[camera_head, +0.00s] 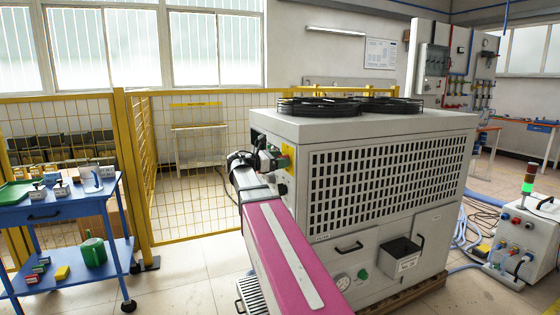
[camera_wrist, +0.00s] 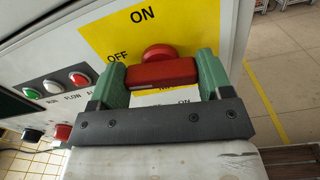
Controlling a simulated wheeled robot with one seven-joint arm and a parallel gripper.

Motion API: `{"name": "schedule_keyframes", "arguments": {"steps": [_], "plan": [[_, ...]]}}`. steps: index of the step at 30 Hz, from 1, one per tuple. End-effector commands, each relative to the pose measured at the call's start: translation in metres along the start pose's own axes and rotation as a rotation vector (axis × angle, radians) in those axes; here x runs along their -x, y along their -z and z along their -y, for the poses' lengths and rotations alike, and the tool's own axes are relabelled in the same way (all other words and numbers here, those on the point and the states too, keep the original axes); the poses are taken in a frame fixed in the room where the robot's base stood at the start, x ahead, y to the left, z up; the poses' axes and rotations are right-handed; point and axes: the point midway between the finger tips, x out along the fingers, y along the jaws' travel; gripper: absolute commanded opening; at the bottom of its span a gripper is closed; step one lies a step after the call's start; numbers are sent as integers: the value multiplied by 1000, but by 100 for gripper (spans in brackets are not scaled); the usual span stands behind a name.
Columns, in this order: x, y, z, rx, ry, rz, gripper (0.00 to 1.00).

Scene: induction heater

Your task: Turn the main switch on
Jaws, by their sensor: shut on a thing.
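The main switch (camera_wrist: 160,74) is a red rotary handle with a round red knob behind it, on a yellow plate (camera_wrist: 97,42) marked ON at the top and OFF at the left. In the wrist view the handle lies crosswise, with its left end below the OFF mark. My gripper (camera_wrist: 162,72) has one green finger at each end of the handle and is shut on it. In the head view my gripper (camera_head: 270,160) is at the left end of the grey machine (camera_head: 300,128), and the handle cannot be made out there.
Indicator lamps (camera_wrist: 79,78) and lower push buttons (camera_wrist: 32,135) sit left of the switch. Yellow mesh fencing (camera_head: 190,170) stands behind my arm. A blue cart (camera_head: 65,211) is at the left. A small control box with a green beacon (camera_head: 527,188) is at the right.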

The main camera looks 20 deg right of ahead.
Motion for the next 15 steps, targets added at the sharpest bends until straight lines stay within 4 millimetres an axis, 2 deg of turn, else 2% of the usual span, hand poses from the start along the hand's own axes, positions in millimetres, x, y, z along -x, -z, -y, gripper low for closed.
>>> {"name": "schedule_keyframes", "arguments": {"steps": [15], "plan": [[0, 0, 2, -464, 1, 0, 49]]}}
